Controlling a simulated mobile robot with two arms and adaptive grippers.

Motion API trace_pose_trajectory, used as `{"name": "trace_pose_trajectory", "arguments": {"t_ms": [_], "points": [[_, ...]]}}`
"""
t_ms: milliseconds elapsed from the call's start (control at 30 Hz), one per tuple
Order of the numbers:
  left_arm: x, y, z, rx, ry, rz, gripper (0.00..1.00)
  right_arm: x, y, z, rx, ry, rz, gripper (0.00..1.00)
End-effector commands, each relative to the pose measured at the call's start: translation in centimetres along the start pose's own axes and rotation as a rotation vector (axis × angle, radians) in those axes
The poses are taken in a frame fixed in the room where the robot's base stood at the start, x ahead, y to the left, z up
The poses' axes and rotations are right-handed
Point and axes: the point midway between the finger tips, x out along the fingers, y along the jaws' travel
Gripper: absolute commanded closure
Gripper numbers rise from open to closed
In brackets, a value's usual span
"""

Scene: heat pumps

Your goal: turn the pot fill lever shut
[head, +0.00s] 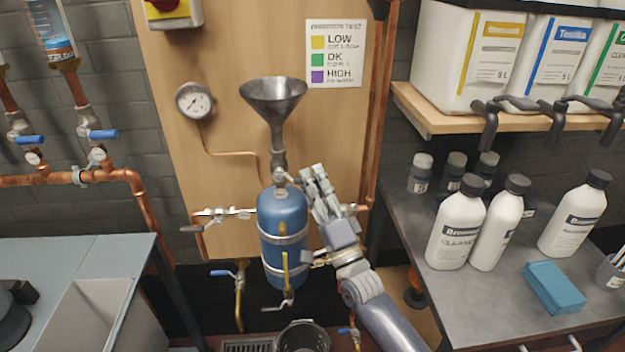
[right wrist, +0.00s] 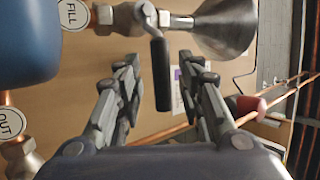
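The pot fill lever (right wrist: 161,74) has a black handle and sits on the valve (right wrist: 143,14) beside the round FILL tag (right wrist: 74,14). The handle stands out across the pipe line between pot and funnel. The blue pot (head: 283,215) hangs on the wooden board, with the metal funnel (head: 272,98) above it. My right gripper (head: 318,190) is beside the pot's top and hides the lever in the head view. In the right wrist view its fingers (right wrist: 158,84) are apart on either side of the handle, with gaps visible. My left gripper is not in view.
A copper side pipe with valves (head: 225,212) crosses the board left of the pot. A pressure gauge (head: 194,100) is at upper left. A bucket (head: 302,338) stands below. A grey bench with white bottles (head: 457,228) is at right, under a shelf (head: 440,121) with hooks.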

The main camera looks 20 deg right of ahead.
Motion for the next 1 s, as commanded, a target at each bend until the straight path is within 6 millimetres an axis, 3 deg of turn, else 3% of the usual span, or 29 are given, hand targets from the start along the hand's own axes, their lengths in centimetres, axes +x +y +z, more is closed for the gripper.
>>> {"name": "trace_pose_trajectory", "arguments": {"t_ms": [300,500,700,1000], "points": [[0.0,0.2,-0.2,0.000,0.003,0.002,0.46,-6.7,0.1,0.0,0.000,-0.002,0.005,0.65],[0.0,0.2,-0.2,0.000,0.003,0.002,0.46,-9.8,0.1,0.0,0.000,-0.001,0.003,0.65],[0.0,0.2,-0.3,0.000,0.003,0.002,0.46,-10.9,0.0,0.0,0.001,0.000,0.000,0.65],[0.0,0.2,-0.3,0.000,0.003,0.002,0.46,-10.9,0.0,0.0,0.001,0.000,0.000,0.65]]}}
